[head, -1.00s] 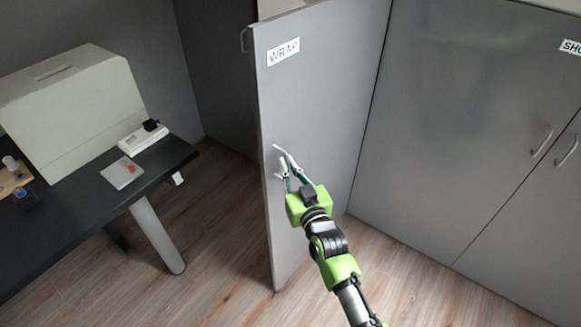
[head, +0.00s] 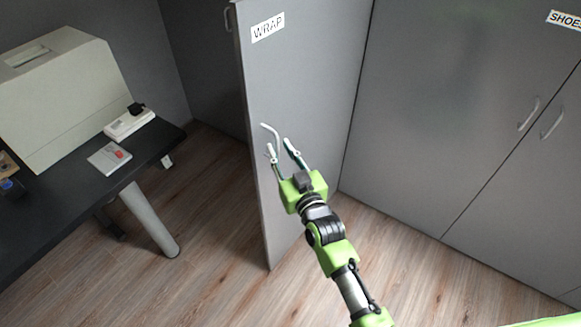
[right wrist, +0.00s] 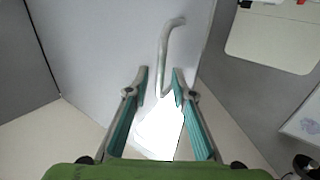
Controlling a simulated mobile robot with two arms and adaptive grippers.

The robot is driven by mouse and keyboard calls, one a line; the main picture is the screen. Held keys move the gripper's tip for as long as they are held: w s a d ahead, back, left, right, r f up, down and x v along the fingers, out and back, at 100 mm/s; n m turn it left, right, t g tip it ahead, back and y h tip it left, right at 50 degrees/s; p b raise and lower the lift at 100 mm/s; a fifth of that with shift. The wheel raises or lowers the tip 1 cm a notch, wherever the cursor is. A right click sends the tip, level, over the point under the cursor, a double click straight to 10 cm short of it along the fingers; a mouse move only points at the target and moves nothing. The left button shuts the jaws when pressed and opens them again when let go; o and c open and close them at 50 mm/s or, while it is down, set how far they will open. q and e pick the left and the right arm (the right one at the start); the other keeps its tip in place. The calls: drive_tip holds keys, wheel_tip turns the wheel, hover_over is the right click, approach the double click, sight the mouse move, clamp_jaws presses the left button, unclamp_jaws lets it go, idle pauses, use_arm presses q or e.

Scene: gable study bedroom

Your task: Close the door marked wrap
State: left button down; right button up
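The grey door marked WRAP (head: 312,85) stands open, swung out from the grey cupboard front. Its white label is near the top. A bent metal handle (head: 275,136) sits on its facing side, near the free edge. My right gripper (head: 279,147) is open beside the handle. In the right wrist view the handle (right wrist: 166,52) runs down between the two open fingertips (right wrist: 160,72), with gaps on both sides in the picture. I cannot tell its depth between the fingers. My left gripper is not in view.
Closed grey doors (head: 445,100), one labelled SHOES, stand at the right. A dark desk (head: 75,195) with a large pale box (head: 65,95) and small items is at the left. Wooden floor (head: 210,230) is clear between desk and door.

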drive_tip(key=v, duration=0.9)
drive_tip(key=shift+s, duration=0.25)
drive_tip(key=shift+r, duration=0.1)
